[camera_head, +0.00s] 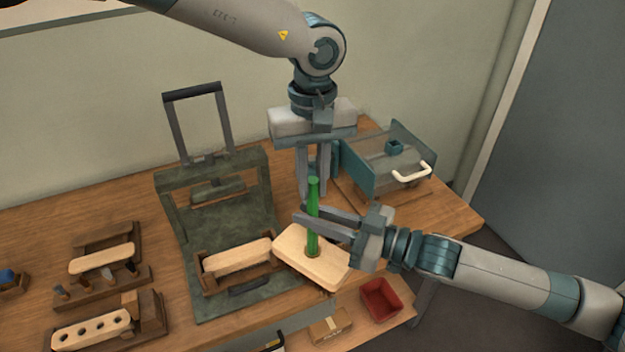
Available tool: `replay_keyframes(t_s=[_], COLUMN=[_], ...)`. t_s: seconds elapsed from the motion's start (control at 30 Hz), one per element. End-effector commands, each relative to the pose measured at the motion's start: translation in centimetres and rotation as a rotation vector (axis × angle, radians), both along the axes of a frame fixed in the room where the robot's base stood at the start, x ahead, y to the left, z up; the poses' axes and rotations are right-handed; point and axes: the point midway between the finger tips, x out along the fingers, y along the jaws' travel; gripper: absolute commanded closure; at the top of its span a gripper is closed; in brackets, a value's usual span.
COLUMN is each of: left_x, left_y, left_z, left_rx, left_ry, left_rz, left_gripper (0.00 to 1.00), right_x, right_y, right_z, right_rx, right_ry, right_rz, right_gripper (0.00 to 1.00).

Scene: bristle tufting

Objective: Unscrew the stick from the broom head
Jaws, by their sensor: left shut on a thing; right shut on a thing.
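The green stick (313,245) stands nearly upright, with its lower end at a dark ring on the pale wooden broom head (290,248). The broom head is a tilted rectangular block near the front edge of the table. My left gripper (314,196) comes down from above and is shut at the upper part of the stick, with its fingers beside the stick's top. My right gripper (305,213) reaches in from the right, above the broom head. Its fingers pass on either side of the stick lower down and are shut on it.
A green press frame (168,205) with a wooden block (237,255) stands left of the broom head. Wooden racks (100,290) are farther left. A clear-fronted case with a white handle (412,172) is at the right back. A red bin (381,300) and a small box (330,325) are in front.

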Motion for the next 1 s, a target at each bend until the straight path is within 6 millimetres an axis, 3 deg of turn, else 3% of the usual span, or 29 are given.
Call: replay_keyframes(t_s=[0.17, 0.37, 1.0], left_x=[-0.04, 0.03, 0.05], left_y=[-0.02, 0.02, 0.01], left_z=[-0.02, 0.03, 0.10], left_rx=[-0.002, -0.001, 0.000], left_ry=[0.003, 0.002, -0.001], left_rz=[0.107, 0.363, 0.347], left_gripper=[1.00, 1.00, 1.00], right_x=[0.01, 0.02, 0.00], right_y=[0.00, 0.00, 0.00], right_z=[0.10, 0.10, 0.05], right_rx=[0.001, 0.000, 0.001], right_ry=[-0.002, -0.001, 0.000], right_rz=[0.000, 0.000, 0.000], right_gripper=[1.00, 1.00, 1.00])
